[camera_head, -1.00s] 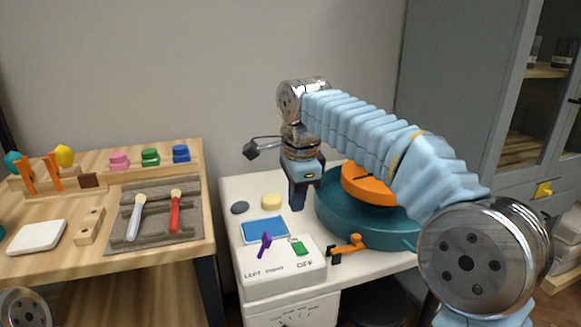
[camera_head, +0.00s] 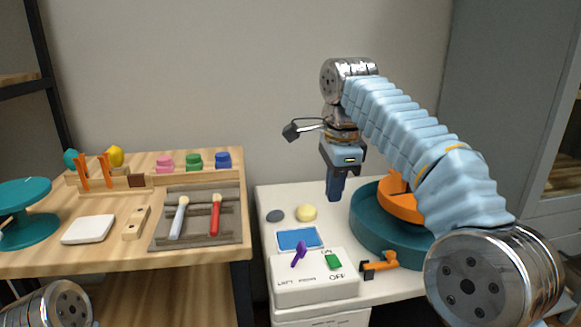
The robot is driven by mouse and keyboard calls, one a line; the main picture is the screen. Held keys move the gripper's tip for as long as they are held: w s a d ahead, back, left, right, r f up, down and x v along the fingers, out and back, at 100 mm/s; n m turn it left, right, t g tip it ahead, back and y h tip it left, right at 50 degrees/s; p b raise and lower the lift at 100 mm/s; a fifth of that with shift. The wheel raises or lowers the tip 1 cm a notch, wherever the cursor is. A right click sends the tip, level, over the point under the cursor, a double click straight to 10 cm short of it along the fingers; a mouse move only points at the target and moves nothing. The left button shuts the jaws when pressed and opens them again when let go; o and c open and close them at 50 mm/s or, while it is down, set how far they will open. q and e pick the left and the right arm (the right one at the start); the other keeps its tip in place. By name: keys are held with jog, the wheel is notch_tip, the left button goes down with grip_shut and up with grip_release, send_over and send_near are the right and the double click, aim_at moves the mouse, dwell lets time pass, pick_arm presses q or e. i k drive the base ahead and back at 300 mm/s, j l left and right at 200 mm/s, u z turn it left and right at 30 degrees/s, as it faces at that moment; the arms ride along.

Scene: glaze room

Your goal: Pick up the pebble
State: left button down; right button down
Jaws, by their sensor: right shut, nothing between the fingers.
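The pebble (camera_head: 275,216), a small dark grey oval, lies on the white table's back left part, just left of a round yellow thing. My right gripper (camera_head: 334,198) points down over the back of the white table, to the right of the pebble and the yellow thing and apart from both. Its fingers are together with nothing between them. My left gripper is out of view; only part of my left arm shows at the bottom left.
The yellow round thing (camera_head: 306,212) sits close to the pebble. A blue pad (camera_head: 300,238) and a white switch box (camera_head: 315,285) are in front. A teal wheel basin (camera_head: 372,238) stands right of my gripper. A wooden bench (camera_head: 110,256) is on the left.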

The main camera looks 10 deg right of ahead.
aim_at(274, 216)
jog(key=k, duration=0.95)
